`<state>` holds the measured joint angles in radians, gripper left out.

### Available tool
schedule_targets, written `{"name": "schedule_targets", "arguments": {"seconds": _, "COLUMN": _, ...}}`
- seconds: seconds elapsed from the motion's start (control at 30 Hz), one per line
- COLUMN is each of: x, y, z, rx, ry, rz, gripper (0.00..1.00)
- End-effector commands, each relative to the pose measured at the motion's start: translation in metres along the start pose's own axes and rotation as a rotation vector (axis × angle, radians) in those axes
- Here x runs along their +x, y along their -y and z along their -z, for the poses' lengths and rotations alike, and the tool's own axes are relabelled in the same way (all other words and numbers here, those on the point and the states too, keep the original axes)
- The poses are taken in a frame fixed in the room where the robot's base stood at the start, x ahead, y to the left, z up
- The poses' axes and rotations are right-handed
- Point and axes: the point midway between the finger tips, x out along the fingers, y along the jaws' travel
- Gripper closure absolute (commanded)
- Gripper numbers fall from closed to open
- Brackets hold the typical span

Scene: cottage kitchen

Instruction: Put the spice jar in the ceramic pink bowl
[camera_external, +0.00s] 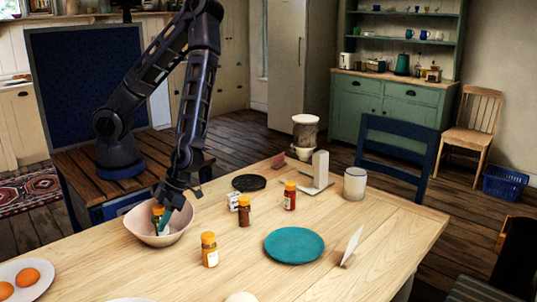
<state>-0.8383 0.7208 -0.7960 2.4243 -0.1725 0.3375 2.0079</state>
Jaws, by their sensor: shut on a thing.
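The ceramic pink bowl (180,233) stands on the wooden table, left of the middle. My gripper (164,214) points down into the bowl. It is shut on a spice jar (157,213) with an orange lid, which is at the bowl's inside. The jar's lower part is partly hidden by the gripper and the bowl, so I cannot tell whether it touches the bottom.
A small white box (232,202), a black disc (249,182), a white cup (355,184) and an upright white card (352,246) are also on the table.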

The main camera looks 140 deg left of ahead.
Motion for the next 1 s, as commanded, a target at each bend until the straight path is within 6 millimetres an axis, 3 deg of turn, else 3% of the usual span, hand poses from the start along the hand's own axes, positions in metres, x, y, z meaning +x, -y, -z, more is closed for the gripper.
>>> {"name": "schedule_targets", "arguments": {"seconds": 0.4, "x": 0.0042, "y": -0.0001, "z": -0.003, "rx": -0.001, "ry": 0.0, "rz": 0.0, "gripper": 0.92}}
{"name": "schedule_targets", "arguments": {"seconds": 0.43, "x": 0.0041, "y": 0.0, "z": -0.0031, "rx": -0.001, "ry": 0.0, "rz": 0.0, "gripper": 0.58}}
{"name": "schedule_targets", "arguments": {"seconds": 0.53, "x": 0.0039, "y": 0.0, "z": -0.003, "rx": -0.001, "ry": 0.0, "rz": 0.0, "gripper": 0.41}}
{"name": "schedule_targets", "arguments": {"seconds": 1.0, "x": -0.0056, "y": 0.0006, "z": -0.0016, "rx": 0.0, "ry": 0.001, "rz": 0.003, "gripper": 0.41}}
